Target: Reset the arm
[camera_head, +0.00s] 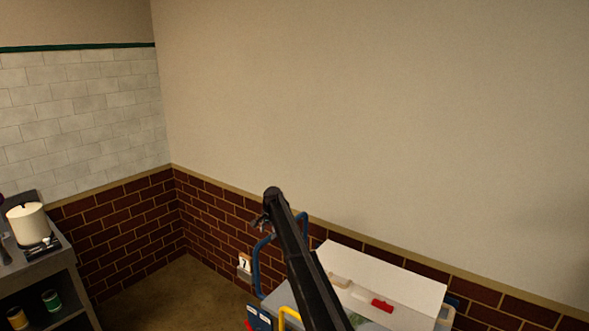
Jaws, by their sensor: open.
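My dark arm (302,262) rises diagonally from the bottom centre to a rounded joint near the middle of the view. My gripper (261,222) shows small and partly hidden beside that joint, in front of the brick wall. It is open, and I see nothing held in it.
A cart (277,297) with a blue handle stands behind my arm, bearing a white board (388,268) and a red item (382,305).

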